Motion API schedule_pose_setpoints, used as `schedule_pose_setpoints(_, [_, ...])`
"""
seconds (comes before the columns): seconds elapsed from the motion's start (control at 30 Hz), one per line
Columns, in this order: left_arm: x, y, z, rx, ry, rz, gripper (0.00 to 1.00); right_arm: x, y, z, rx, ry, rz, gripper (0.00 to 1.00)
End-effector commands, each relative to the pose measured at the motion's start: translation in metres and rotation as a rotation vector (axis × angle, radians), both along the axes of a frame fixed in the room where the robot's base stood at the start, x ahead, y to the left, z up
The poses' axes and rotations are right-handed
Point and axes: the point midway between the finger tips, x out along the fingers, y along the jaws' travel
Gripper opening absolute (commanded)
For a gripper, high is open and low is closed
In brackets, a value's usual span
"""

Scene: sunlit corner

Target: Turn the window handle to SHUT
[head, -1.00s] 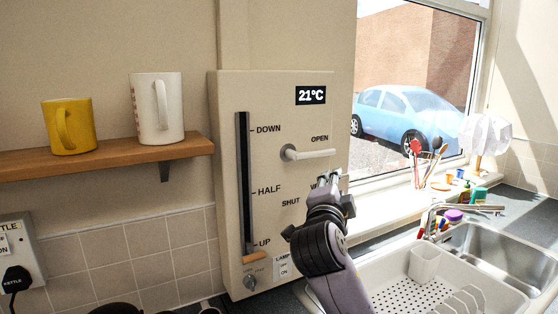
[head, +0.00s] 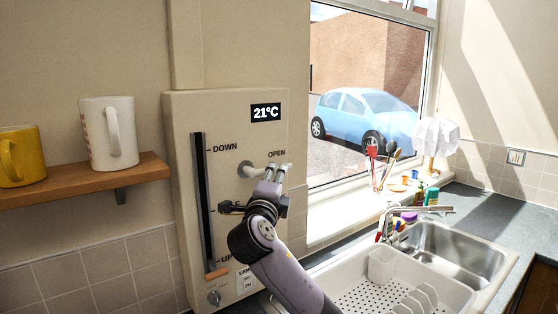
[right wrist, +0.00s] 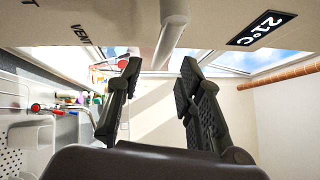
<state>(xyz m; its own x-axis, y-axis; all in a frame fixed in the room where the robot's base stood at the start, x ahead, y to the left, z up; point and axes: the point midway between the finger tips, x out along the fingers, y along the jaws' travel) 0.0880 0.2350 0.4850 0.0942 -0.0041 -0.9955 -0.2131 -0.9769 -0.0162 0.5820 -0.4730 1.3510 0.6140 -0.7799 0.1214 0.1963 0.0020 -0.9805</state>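The white window handle (head: 246,171) is on the beige panel (head: 226,110), its lever lying roughly level and pointing right, just below the word OPEN. It also shows in the right wrist view as a pale bar (right wrist: 172,36) at top centre, just beyond the fingertips and in line with the gap between them. My right gripper (head: 274,172) is at the lever's outer half, its fingers covering part of it. In the right wrist view the two fingers (right wrist: 160,70) are apart, with nothing seen clamped between them. The SHUT label is hidden behind my arm in the head view. My left gripper is not in view.
A slider (head: 205,205) marked DOWN and UP and a small knob (head: 213,298) are left of my arm. A wooden shelf (head: 70,188) holds a white mug (head: 106,140) and a yellow mug (head: 20,165). The sink (head: 455,250) and drying rack lie right.

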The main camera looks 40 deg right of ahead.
Motion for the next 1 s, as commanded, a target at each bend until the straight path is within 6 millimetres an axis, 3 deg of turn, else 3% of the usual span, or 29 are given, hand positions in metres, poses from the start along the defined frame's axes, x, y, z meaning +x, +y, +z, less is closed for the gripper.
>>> schedule_pose_setpoints(0.13, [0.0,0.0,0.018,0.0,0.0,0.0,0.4,0.017,-0.024,0.008,-0.003,0.003,-0.005,0.34])
schedule_pose_setpoints(0.4, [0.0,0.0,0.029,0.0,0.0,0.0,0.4,0.035,-0.045,0.009,-0.001,0.0,-0.001,0.34])
schedule_pose_setpoints(0.73, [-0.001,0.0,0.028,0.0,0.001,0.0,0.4,0.037,-0.047,0.007,0.0,0.0,0.001,0.33])
schedule_pose_setpoints(1.0, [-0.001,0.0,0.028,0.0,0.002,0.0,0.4,0.037,-0.046,0.007,0.0,0.0,0.0,0.15])
